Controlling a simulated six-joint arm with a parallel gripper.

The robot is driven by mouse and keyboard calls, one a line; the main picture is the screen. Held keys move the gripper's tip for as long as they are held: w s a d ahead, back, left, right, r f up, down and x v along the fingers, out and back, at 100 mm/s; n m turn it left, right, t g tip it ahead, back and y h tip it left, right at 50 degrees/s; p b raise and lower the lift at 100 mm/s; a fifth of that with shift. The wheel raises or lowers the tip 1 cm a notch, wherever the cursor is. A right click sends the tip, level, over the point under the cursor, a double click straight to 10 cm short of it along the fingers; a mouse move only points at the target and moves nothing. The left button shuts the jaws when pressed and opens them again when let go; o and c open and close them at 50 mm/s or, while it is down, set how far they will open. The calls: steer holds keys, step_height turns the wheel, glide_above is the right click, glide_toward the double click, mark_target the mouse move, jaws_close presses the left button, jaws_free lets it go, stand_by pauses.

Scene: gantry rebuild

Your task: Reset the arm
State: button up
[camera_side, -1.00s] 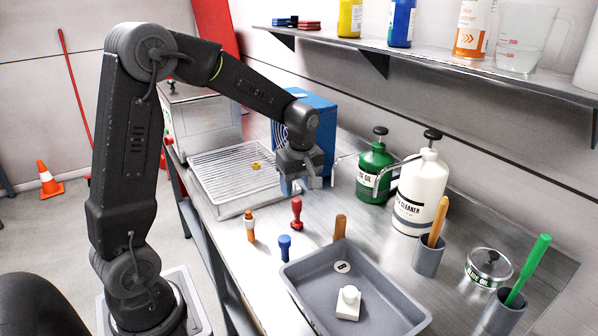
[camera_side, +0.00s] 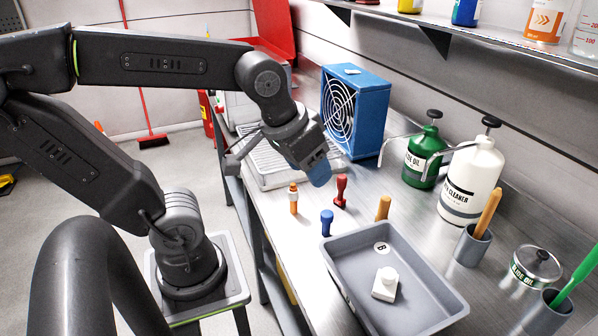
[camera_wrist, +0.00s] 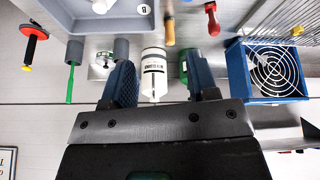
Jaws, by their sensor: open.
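My gripper (camera_side: 316,172) hangs in the air above the bench's left part, in front of the blue fan box (camera_side: 355,110). In the wrist view my gripper (camera_wrist: 160,82) shows two blue-padded fingers spread apart with nothing held between them. The white cleaner bottle (camera_wrist: 154,70) appears in the gap but stands farther off on the bench. My arm reaches across from the left, with its upper links folded back. Part of the wire rack behind my gripper is hidden.
Small handled tools, orange (camera_side: 293,200), blue (camera_side: 327,222) and red (camera_side: 341,190), stand below my gripper. A grey tray (camera_side: 345,285) holds a white piece (camera_side: 385,284). A green oil can (camera_side: 422,160) and the white cleaner bottle (camera_side: 470,185) stand right, under a shelf (camera_side: 480,45).

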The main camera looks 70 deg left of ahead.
steer(key=shift+s+d+f+m+t, duration=0.15)
steer(key=shift+s+d+m, duration=0.15)
steer(key=shift+s+m, duration=0.3)
steer(key=shift+s+d+f+m+t, duration=0.15)
steer(key=shift+s+d+m, duration=0.1)
steer(key=shift+s+m, duration=0.35)
